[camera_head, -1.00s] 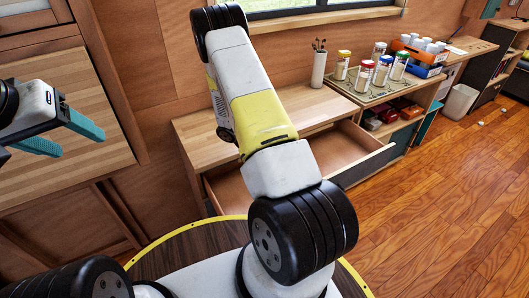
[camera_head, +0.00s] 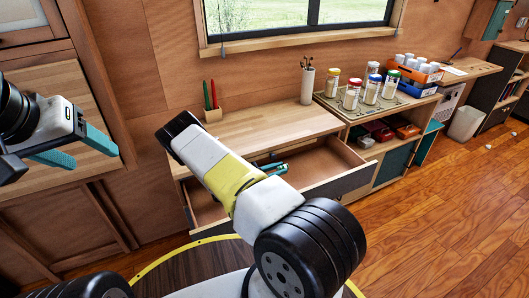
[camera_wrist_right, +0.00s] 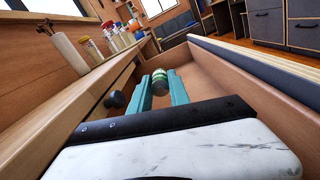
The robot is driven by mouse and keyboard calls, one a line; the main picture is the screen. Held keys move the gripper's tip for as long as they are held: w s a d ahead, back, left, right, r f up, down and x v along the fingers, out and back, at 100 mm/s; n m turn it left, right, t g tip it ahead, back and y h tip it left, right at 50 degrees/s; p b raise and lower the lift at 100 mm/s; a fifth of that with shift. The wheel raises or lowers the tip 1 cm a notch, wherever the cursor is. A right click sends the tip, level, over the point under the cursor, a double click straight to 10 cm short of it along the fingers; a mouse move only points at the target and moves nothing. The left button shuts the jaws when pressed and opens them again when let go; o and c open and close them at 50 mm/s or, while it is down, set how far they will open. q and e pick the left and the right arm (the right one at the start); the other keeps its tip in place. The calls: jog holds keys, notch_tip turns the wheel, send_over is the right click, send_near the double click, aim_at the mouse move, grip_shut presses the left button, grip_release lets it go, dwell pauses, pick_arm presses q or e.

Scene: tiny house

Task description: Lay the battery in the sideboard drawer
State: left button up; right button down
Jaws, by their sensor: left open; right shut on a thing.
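The sideboard drawer (camera_head: 347,182) is pulled open below the wooden sideboard top (camera_head: 262,125). In the head view my right arm reaches over it, and the teal fingers of my right gripper (camera_head: 279,169) show at the drawer opening. In the right wrist view the right gripper (camera_wrist_right: 160,84) is shut on the battery (camera_wrist_right: 160,82), a small cylinder with green and pale bands, between the drawer's walls. I cannot tell whether the battery touches the drawer floor (camera_wrist_right: 205,85). My left gripper (camera_head: 78,151) is open and empty at the left, away from the sideboard.
A tray of jars (camera_head: 372,100) and an orange and blue crate (camera_head: 414,75) stand to the right. A dark round knob (camera_wrist_right: 115,100) shows beside the gripper.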

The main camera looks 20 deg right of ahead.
jog(key=shift+f, duration=3.15)
jog(key=c, duration=1.1)
grip_release()
jog(key=shift+c, duration=0.2)
